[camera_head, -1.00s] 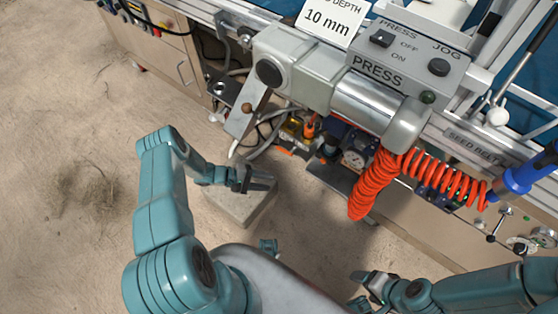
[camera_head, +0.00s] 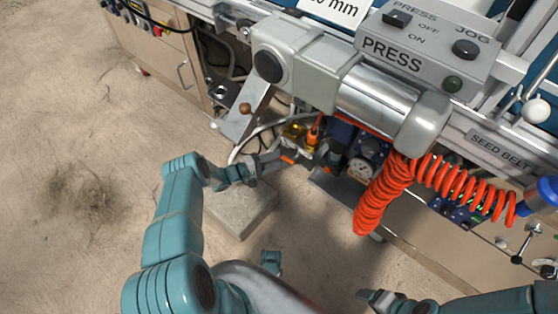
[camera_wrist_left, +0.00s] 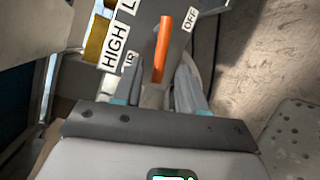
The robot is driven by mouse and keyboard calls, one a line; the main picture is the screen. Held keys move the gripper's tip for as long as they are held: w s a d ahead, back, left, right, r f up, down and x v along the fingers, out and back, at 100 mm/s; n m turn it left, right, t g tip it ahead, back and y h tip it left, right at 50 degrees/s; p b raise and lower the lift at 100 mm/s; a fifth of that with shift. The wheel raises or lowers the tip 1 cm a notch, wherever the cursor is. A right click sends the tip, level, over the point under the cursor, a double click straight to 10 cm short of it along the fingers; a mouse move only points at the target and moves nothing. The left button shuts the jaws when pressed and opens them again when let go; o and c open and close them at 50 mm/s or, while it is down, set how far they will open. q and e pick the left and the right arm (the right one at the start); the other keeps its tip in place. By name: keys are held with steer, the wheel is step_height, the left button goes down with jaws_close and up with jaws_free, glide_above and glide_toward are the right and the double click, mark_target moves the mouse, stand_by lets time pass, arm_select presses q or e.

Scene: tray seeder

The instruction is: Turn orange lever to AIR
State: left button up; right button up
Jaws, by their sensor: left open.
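The orange lever (camera_wrist_left: 162,48) stands out on a dark grey plate (camera_wrist_left: 178,63) in the left wrist view. White labels read HIGH (camera_wrist_left: 115,45), a partly hidden one ending in IR (camera_wrist_left: 130,60), and OFF (camera_wrist_left: 190,18). The lever runs nearly upright in that picture, its lower end between the spread fingers of my open left gripper (camera_wrist_left: 159,75). Contact cannot be told. In the head view, my left gripper (camera_head: 277,163) reaches under the press, beside small orange parts; which is the lever is unclear. My right gripper (camera_head: 372,298) is at the bottom, its jaws unclear.
The grey press unit (camera_head: 385,95) overhangs the work area. A coiled orange hose (camera_head: 378,200) hangs to the right of my left gripper. A pale block (camera_head: 238,210) lies on the open floor.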

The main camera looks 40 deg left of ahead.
arm_select(q)
steer(key=shift+x, duration=1.2)
jaws_close()
steer(key=r+m+y+p, duration=0.1)
steer(key=m+p, duration=0.1)
steer(key=p, duration=0.1)
steer(key=shift+g, duration=0.4)
jaws_free()
steer(key=shift+r, duration=0.1)
